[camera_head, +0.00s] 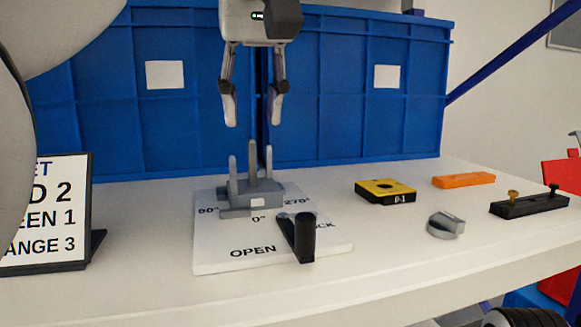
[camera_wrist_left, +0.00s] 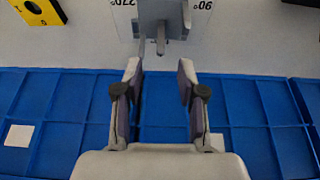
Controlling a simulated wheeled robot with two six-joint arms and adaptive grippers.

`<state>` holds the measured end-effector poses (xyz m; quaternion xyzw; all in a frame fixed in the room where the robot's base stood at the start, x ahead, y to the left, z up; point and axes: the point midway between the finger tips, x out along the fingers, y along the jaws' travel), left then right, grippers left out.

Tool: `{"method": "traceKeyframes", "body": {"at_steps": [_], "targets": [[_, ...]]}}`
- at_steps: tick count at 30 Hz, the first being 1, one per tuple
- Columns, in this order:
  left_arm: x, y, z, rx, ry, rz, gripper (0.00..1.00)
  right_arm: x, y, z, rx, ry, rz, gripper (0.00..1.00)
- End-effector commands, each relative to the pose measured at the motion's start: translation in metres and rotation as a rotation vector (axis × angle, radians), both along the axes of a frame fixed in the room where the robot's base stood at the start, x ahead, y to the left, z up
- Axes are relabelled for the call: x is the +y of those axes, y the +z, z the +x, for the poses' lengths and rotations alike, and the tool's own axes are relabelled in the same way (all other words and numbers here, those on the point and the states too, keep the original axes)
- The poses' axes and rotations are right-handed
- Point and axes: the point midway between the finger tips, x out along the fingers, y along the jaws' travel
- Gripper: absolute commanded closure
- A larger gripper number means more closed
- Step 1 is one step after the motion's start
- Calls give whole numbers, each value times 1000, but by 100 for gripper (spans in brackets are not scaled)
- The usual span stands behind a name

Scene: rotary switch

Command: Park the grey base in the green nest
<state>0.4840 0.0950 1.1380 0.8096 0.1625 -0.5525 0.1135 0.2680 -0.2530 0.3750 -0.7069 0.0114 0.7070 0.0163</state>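The grey base (camera_head: 252,198), with several upright posts, stands on a white plate (camera_head: 215,255) marked 0°, 90°, 270° and OPEN. Its grey body also shows at the top of the left wrist view (camera_wrist_left: 163,18). My left gripper (camera_head: 252,112) is open and empty, pointing down above the base and apart from it. Its spread fingers also show in the left wrist view (camera_wrist_left: 161,75). I see no green nest in either view; part of the table's left side is hidden by my arm. My right gripper is not in view.
A black handle (camera_head: 306,240) stands at the plate's front. To the right lie a yellow block (camera_head: 385,190), a grey knob (camera_head: 445,224), an orange block (camera_head: 463,180) and a black bar (camera_head: 530,206). A sign (camera_head: 50,215) stands left. Blue crates (camera_head: 350,130) line the back.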

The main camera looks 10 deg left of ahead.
Motion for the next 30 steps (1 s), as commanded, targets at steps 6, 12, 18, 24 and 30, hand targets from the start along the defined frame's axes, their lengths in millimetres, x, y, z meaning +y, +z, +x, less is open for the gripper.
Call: {"method": "traceKeyframes", "body": {"at_steps": [6, 12, 18, 24, 30], "targets": [[-1, -27, 1, -23, -4, 17, 60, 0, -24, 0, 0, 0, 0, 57], [4, -50, 12, -24, -4, 18, 60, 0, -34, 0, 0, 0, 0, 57], [4, -48, 12, -25, -4, 17, 68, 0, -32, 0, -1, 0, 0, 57], [4, -48, 12, -25, -4, 17, 100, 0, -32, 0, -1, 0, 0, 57], [4, -48, 12, -25, -4, 17, 100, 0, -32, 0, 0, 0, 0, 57]]}}
